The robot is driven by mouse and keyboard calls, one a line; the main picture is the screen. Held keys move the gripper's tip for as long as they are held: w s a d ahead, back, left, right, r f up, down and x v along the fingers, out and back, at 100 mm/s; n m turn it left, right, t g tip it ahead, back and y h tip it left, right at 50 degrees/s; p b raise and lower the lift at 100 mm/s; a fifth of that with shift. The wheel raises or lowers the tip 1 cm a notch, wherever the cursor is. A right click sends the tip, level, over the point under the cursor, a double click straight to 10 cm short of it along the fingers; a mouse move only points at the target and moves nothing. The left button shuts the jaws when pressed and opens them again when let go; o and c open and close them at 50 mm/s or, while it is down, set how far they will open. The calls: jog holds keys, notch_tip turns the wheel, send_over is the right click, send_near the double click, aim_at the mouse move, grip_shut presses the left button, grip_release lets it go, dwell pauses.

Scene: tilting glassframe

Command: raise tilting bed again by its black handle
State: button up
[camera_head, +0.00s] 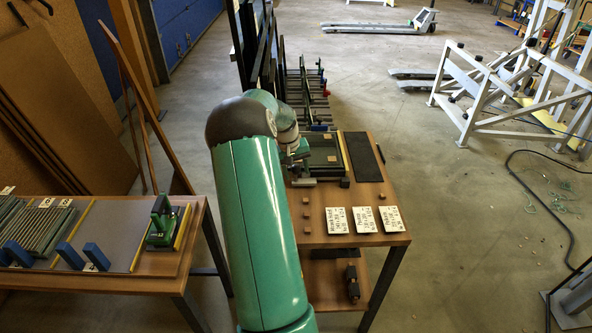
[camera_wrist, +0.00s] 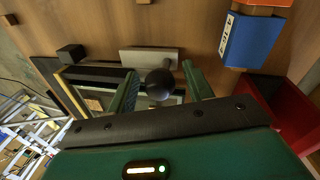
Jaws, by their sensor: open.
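The black handle shows in the wrist view as a round black knob (camera_wrist: 159,84). My open gripper (camera_wrist: 161,72) has one finger on each side of the knob, with visible gaps to both; whether the knob lies at fingertip depth I cannot tell. The tilting bed (camera_head: 325,153) is a dark framed panel with a yellow strip on the wooden table in the head view. Part of its frame (camera_wrist: 95,72) shows left of the knob in the wrist view. In the head view my arm hides the handle and most of my gripper.
The table (camera_head: 385,240) carries white label cards (camera_head: 365,219) and small wooden blocks (camera_head: 306,215). In the wrist view a grey block (camera_wrist: 148,58) lies beyond the knob, with a blue block (camera_wrist: 250,40) and a red bin (camera_wrist: 285,108) at right. Open floor lies right of the table.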

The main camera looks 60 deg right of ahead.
grip_shut()
jog(key=shift+r, duration=0.15)
